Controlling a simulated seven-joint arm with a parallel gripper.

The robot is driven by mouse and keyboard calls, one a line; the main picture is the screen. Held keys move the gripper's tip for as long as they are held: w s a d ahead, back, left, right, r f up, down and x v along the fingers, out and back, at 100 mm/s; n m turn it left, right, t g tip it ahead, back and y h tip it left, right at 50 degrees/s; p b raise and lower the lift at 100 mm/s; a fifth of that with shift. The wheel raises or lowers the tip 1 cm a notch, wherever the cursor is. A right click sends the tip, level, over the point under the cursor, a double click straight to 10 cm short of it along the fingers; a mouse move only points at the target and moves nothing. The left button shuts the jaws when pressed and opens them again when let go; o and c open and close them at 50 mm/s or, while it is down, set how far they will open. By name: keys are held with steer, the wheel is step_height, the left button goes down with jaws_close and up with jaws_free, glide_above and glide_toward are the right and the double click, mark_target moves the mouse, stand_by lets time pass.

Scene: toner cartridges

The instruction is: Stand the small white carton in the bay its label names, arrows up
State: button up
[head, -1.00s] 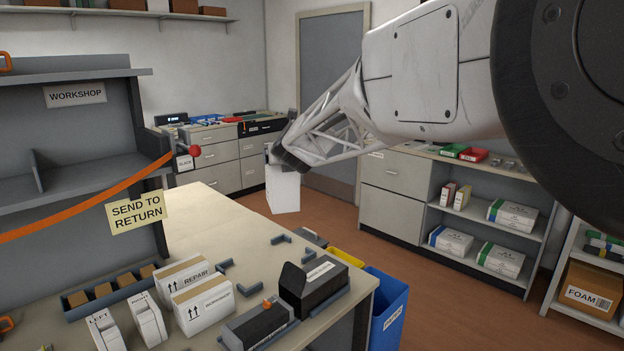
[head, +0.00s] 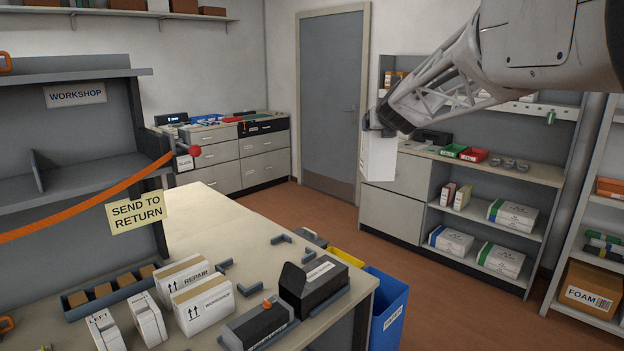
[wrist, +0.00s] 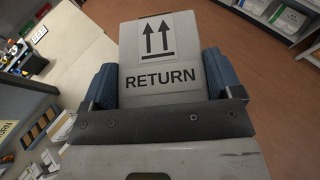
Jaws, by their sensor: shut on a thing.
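My gripper (head: 380,130) is shut on the small white carton (head: 378,160), which hangs below it in the air, right of the bench and in front of the grey cabinets. In the wrist view the carton (wrist: 125,30) sits between two blue finger pads. Its face reads RETURN, with two arrows pointing away from my gripper's base, apparently toward the hanging lower end. A yellow SEND TO RETURN note (head: 136,212) hangs on an orange strap (head: 85,207) across the grey shelf unit. A WORKSHOP sign (head: 75,95) is on that unit. No bay labelled only RETURN is legible.
The bench (head: 205,215) holds REPAIR (head: 183,274) and WORKSHOP (head: 204,307) cartons, dark cartridges (head: 312,288) and small corner brackets (head: 252,285). Its far part is clear. A red-knobbed post (head: 194,151) stands by the strap. A blue bin (head: 388,310) is beside the bench.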

mark_target(384, 165)
steer(key=d+r, duration=0.2)
steer(key=d, duration=0.4)
steer(key=shift+s+m+h, duration=0.3)
steer(key=shift+h, duration=0.1)
steer(key=shift+a+f, duration=0.1)
steer(key=shift+f, duration=0.1)
steer(key=a+f, duration=0.1)
steer(key=f, duration=0.3)
steer(key=a+f, duration=0.1)
steer(key=f, duration=0.4)
steer(key=w+a+f, duration=0.1)
steer(key=a+f, duration=0.1)
steer(key=f, duration=0.2)
steer(key=shift+w+f, duration=0.1)
steer(key=shift+f, duration=0.25)
steer(key=s+a+f, duration=0.1)
steer(key=a+f, duration=0.2)
steer(key=f, duration=1.3)
steer(key=shift+f, duration=0.25)
steer(key=shift+s, duration=0.1)
